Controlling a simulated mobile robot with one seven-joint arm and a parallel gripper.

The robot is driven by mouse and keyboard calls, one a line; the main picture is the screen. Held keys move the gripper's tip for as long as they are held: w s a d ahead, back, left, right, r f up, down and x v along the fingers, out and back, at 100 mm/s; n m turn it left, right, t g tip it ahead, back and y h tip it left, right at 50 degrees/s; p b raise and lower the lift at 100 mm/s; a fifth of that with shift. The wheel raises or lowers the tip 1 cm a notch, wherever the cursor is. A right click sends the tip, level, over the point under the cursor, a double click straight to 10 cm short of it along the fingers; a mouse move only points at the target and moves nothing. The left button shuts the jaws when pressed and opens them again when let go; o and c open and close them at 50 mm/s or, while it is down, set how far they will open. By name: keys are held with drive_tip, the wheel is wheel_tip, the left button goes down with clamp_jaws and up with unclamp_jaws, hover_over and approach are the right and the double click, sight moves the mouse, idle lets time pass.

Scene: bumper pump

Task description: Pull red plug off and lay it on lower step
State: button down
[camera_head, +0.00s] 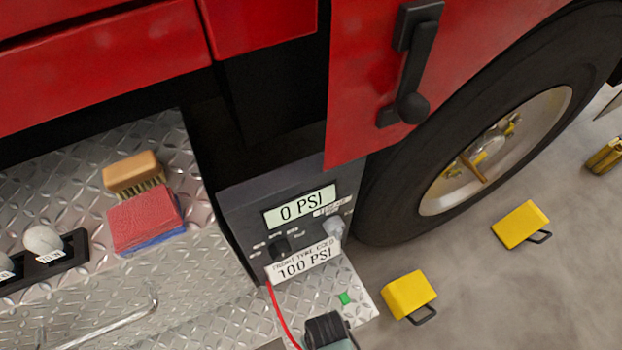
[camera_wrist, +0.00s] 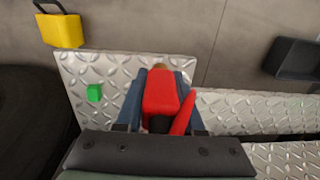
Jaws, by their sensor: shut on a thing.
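The red plug (camera_wrist: 162,92) fills the space between the blue fingers of my gripper (camera_wrist: 161,85) in the wrist view. The gripper is shut on it. A brownish tip shows at its far end, and a red cord runs beside it. In the head view my gripper (camera_head: 330,335) is at the bottom edge, by the front of the lower step (camera_head: 318,298), and the plug is hidden. The red cord (camera_head: 281,313) runs from below the pump panel (camera_head: 240,215) towards the gripper. The lower step's diamond plate (camera_wrist: 115,70) lies beneath the gripper in the wrist view.
A small green block (camera_head: 344,298) sits on the lower step. Two yellow chocks (camera_head: 409,294) (camera_head: 521,224) stand on the floor near the tyre (camera_head: 390,190). The upper step (camera_head: 60,180) holds a brush (camera_head: 131,172) and red sponge (camera_head: 145,217). A grab handle (camera_head: 110,320) juts out left.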

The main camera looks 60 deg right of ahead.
drive_tip(key=shift+s+d+r, duration=0.1)
drive_tip(key=shift+s+d, duration=0.3)
drive_tip(key=shift+d, duration=0.45)
drive_tip(key=b, duration=0.9)
hover_over(308, 311)
wheel_tip(308, 311, down, 3)
drive_tip(key=shift+f, duration=0.1)
drive_tip(key=shift+f+b, duration=0.75)
drive_tip(key=shift+f, duration=0.7)
drive_tip(key=shift+c, duration=2.2)
unclamp_jaws()
wheel_tip(308, 311, up, 13)
drive_tip(key=p, duration=0.5)
